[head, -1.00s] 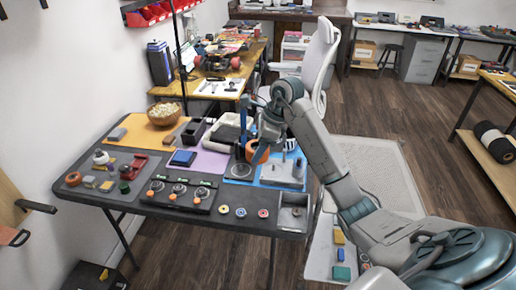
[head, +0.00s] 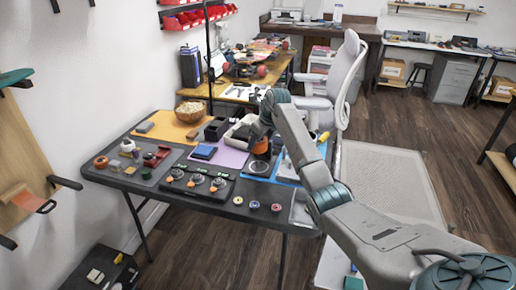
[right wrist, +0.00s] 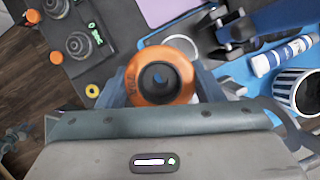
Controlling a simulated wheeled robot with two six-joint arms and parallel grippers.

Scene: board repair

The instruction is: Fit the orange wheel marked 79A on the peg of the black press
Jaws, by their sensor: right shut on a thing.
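The orange wheel (right wrist: 160,76) is held between the fingers of my right gripper (right wrist: 162,90), its round face and dark centre hole toward the wrist camera. Dark lettering shows on its left rim, hard to read in full. In the head view the wheel (head: 262,147) is partly hidden by my right gripper (head: 262,138) and is above the right part of the table. A dark, upright device, seemingly the black press (right wrist: 228,38), stands just beyond the wheel to the upper right, apart from it in the picture. I cannot make out its peg. My left gripper is not in view.
A blue mat (right wrist: 263,83) lies below, with a white-and-blue bottle (right wrist: 284,56) and a striped cup (right wrist: 300,88) at right. A dark fixture (head: 196,184) with several knobs and three small discs (head: 254,205) are in front. A grey tray (head: 301,212) stands at the front right corner.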

